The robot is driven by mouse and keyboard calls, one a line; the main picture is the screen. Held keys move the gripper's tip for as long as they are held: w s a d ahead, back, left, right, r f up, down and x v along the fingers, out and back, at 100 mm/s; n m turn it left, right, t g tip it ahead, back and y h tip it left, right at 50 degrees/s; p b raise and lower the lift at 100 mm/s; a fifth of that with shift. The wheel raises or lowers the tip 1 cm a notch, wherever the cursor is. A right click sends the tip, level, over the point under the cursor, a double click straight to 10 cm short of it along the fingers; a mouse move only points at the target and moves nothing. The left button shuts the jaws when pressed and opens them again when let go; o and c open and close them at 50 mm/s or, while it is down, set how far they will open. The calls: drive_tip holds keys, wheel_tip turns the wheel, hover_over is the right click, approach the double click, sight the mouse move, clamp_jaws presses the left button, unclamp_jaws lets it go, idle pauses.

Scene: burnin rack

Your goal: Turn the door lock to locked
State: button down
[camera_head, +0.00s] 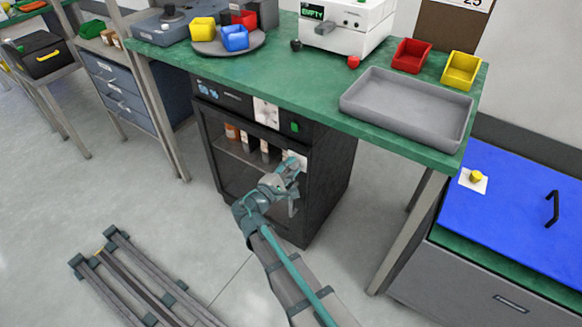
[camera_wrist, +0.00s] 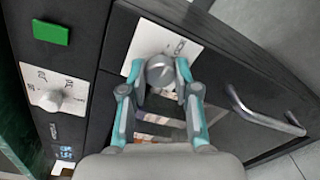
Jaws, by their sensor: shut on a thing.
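The door lock is a round grey knob (camera_wrist: 160,70) on a white plate (camera_wrist: 146,42) with small markings I cannot read. In the wrist view, the two teal-and-grey fingers of my gripper (camera_wrist: 161,77) are on either side of the knob and shut on it. The glass-fronted black cabinet door (camera_head: 232,172) looks closed, with its bar handle (camera_wrist: 266,116) to the right of the knob in the wrist view. In the head view, my gripper (camera_head: 292,170) is at the door's upper right and hides the knob. The knob's setting cannot be told.
Another knob (camera_wrist: 48,99) and a green button (camera_wrist: 50,32) are on the panel beside the door. The green bench top (camera_head: 300,88) overhangs the cabinet, with a grey tray (camera_head: 410,125) on it. A metal frame (camera_head: 140,285) lies on the floor, front left.

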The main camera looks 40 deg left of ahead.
drive_tip(key=c, duration=0.9)
unclamp_jaws()
drive_tip(key=shift+o, duration=0.2)
drive_tip(key=s, duration=1.2)
drive_tip(key=shift+d+r, duration=0.2)
drive_tip(key=shift+d, duration=0.1)
drive_tip(key=shift+d, duration=0.1)
